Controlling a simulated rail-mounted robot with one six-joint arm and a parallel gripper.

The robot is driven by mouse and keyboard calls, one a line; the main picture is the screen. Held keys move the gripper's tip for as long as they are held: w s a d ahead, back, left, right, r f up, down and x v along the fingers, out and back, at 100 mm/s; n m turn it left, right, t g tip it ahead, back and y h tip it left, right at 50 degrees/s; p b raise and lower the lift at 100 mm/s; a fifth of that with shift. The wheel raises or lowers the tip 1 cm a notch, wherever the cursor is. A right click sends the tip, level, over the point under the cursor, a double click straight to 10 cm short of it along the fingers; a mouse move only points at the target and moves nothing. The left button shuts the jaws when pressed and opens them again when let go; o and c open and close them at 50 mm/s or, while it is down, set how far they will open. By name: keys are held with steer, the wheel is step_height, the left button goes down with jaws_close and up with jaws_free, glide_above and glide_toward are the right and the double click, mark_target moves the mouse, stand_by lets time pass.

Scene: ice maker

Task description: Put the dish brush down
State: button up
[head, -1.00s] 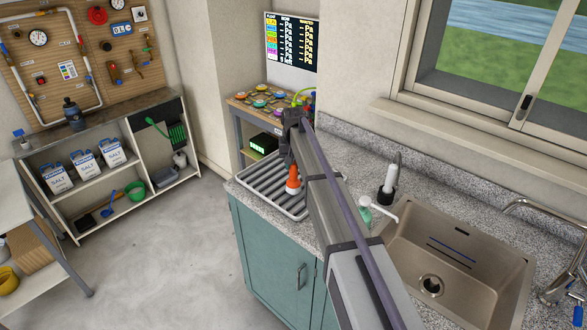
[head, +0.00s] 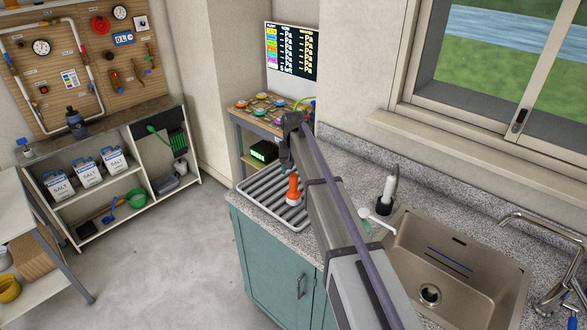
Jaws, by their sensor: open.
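My gripper (head: 286,164) is at the far end of my arm, over the back of the grey drying rack (head: 262,198). It is open, seen from behind and small, and I see nothing held in it. An orange item with a white lower end (head: 292,191) stands on the rack, just to the right of and below the gripper. I cannot tell for certain whether it is the dish brush. My arm hides the right part of the rack.
A white-handled item in a black holder (head: 386,195) stands by the sink (head: 430,262). A pale green and white dispenser (head: 368,222) is beside it. Behind the rack is a low table with coloured discs (head: 262,105).

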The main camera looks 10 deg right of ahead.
step_height(320, 180, up, 9)
steer(key=p, duration=0.7)
steer(key=s+n, duration=0.2)
steer(key=s, duration=3.5)
step_height(320, 180, down, 12)
steer(key=b, duration=1.2)
steer(key=shift+w, duration=0.45)
steer(key=shift+d, duration=0.1)
